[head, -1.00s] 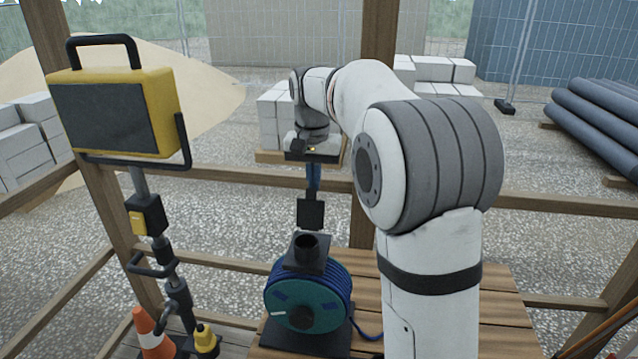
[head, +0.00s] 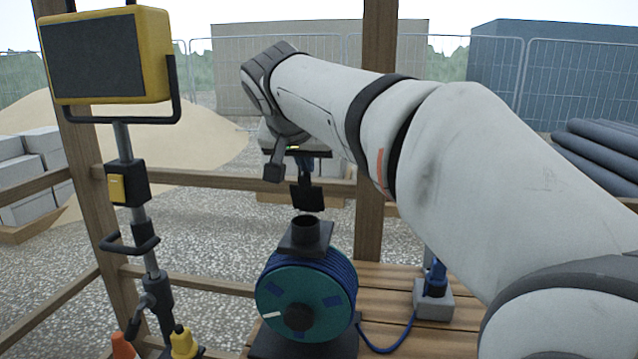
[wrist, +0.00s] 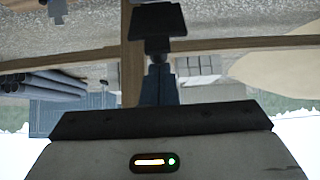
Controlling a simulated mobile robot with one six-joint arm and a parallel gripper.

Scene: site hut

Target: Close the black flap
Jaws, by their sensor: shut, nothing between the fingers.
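The black flap (head: 308,198) is a small square plate standing raised just above the short black tube (head: 305,232) on top of the teal cable reel (head: 300,300). It also shows at the top of the wrist view (wrist: 157,20), slightly tilted, just beyond my fingertips. My gripper (head: 304,174) points down right above the flap, its fingers shut and empty. The fingertips (wrist: 158,62) line up with the flap's near end; I cannot tell if they touch. The flap's hinge is not clear to see.
A yellow work lamp (head: 105,55) on a stand is at the left. A grey box with a blue plug (head: 433,303) sits on the wooden deck to the right, joined by blue cable. A wooden rail (head: 225,182) and post run behind. My own arm fills the right.

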